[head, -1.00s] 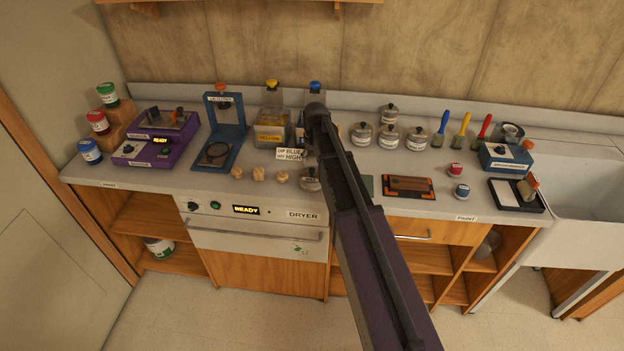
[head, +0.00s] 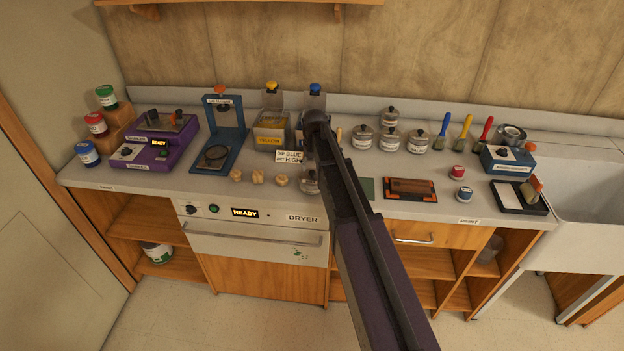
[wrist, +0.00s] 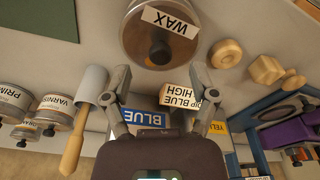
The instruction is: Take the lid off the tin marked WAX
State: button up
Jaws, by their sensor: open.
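The tin marked WAX (wrist: 135,35) is round and metallic with a pale label and a dark knob on its lid. It shows upside down at the top of the wrist view, with its lid on. In the head view the tin (head: 309,184) stands near the counter's front edge, partly hidden by my arm. My gripper (wrist: 158,76) is open and empty. Its two fingers point toward the tin, with the lid's knob (wrist: 159,53) just beyond and between the fingertips. I cannot tell the height gap. My arm hides the gripper in the head view.
Wooden pieces (wrist: 265,69) lie beside the tin. A card reading BLUE and HIGH (wrist: 181,98) and a blue-labelled bin (wrist: 145,118) are beyond the fingers. A wooden-handled tool (wrist: 74,150) is close to one finger. Other lidded tins (head: 389,142) stand farther back on the counter.

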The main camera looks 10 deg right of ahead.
aim_at(312, 172)
jog(key=shift+w+f+b, duration=0.2)
jog(key=shift+f+b, duration=0.3)
jog(key=shift+f, duration=0.15)
jog(key=shift+w+f+b, duration=0.2)
jog(key=shift+f+b, duration=0.3)
jog(key=shift+f, duration=0.1)
jog(key=shift+f+b, duration=0.8)
grip_shut()
